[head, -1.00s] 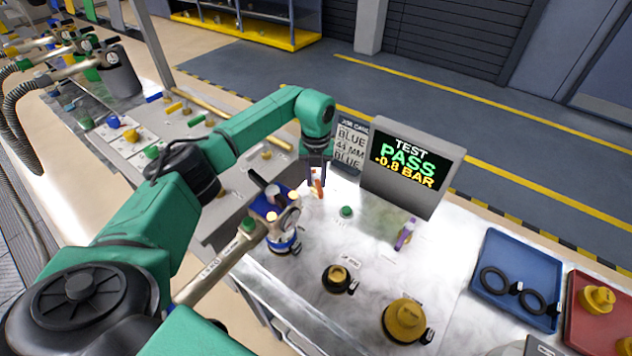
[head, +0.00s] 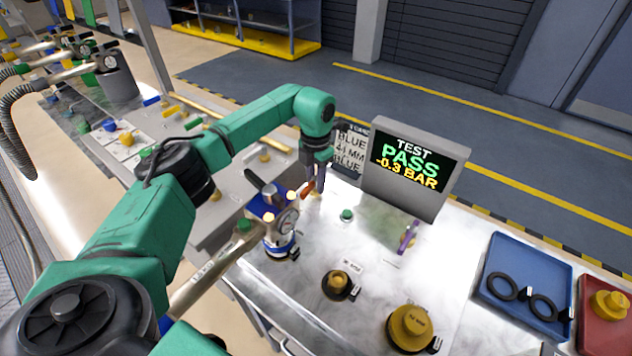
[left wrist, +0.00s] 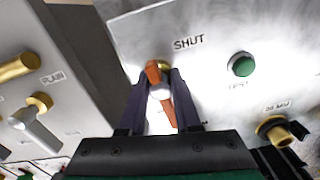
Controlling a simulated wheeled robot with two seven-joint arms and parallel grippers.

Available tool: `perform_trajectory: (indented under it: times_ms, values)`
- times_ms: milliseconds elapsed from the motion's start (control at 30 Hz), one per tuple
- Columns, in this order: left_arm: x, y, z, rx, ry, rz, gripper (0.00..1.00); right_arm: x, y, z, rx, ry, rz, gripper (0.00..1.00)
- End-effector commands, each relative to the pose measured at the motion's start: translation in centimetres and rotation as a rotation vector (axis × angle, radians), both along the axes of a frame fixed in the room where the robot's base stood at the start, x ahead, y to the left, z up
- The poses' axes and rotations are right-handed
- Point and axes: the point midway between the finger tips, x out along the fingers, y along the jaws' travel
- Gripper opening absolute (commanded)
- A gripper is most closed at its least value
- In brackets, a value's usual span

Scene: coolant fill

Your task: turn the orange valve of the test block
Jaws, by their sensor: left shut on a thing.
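The orange valve handle (head: 307,189) sits on the pale worktop in front of the job card, and lies slanted in the head view. In the left wrist view the orange handle (left wrist: 167,103) lies between the two dark fingers, with its brass pivot near the fingertips. The word SHUT is printed beside it. My left gripper (head: 316,187) points down at the valve and is shut on the handle; it also shows in the left wrist view (left wrist: 163,80). The test screen (head: 415,166) reads TEST PASS, -0.3 BAR. My right gripper is not in view.
A green button (head: 347,215) is close to the valve. A blue-and-white filler head (head: 272,225) with a hose stands at its left. A purple-handled item (head: 408,237), brass-topped adapters (head: 338,282), a blue tray (head: 527,275) and a red tray (head: 607,312) lie to the right.

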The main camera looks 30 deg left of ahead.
Motion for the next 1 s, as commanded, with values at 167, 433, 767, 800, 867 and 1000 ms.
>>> perform_trajectory:
  times_ms: [167, 433, 767, 800, 867, 1000]
  values:
    - [0.03, 0.01, 0.08, 0.0, -0.001, -0.031, 0.0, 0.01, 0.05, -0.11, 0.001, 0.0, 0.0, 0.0]
    - [0.04, 0.02, 0.11, -0.001, -0.002, -0.037, 0.0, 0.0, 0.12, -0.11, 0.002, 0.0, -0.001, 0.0]
    - [0.03, 0.01, 0.08, 0.0, -0.001, -0.036, 0.61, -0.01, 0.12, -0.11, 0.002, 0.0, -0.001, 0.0]
    - [0.03, 0.01, 0.07, 0.0, -0.001, -0.036, 0.61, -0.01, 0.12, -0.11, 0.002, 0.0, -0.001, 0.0]
    - [0.03, 0.01, 0.05, 0.0, -0.001, -0.036, 0.61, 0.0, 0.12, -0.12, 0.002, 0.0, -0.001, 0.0]
    - [0.04, 0.01, 0.23, 0.0, -0.002, -0.036, 0.61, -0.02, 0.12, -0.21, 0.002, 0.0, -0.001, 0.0]
